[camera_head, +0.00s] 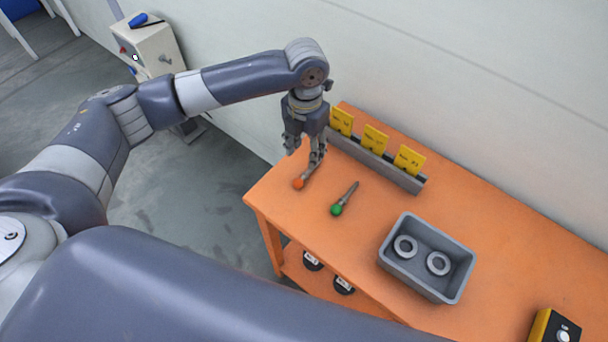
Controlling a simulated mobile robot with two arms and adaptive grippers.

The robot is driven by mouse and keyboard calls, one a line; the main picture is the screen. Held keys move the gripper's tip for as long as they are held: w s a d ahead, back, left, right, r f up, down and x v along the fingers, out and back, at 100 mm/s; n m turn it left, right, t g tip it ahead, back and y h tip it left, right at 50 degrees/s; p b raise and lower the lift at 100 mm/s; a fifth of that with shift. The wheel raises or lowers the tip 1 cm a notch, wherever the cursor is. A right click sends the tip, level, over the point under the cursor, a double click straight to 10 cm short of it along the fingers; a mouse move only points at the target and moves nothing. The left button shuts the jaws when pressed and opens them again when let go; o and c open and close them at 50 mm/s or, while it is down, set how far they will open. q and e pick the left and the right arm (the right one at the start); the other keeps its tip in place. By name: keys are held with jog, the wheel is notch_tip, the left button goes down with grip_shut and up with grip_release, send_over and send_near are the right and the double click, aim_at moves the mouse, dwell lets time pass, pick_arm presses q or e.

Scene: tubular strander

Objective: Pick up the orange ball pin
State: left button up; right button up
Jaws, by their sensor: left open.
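The orange ball pin (299,183) lies on the orange table near its left end. Its ball end points toward the front edge, and its shaft is partly hidden by my left gripper. My left gripper (303,158) points down over the pin's shaft with its fingers open. I cannot tell whether the fingers touch the pin. A green ball pin (338,208) lies just to the right, apart from the gripper. My right gripper is not in view.
A grey bin (387,260) with two metal rings stands right of the pins. Yellow cards (375,138) stand in a grey rail behind them. A yellow-black button box (541,325) is at the lower right. The wall rises close behind the table.

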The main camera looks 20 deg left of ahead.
pick_arm(q)
send_over(305, 174)
notch_tip(305, 174, down, 4)
jog(key=shift+f+p, duration=0.2)
jog(key=shift+p, duration=0.1)
notch_tip(305, 174, down, 4)
jog(key=shift+f+p, duration=0.1)
jog(key=shift+p, duration=0.65)
jog(key=shift+f, duration=0.55)
grip_shut()
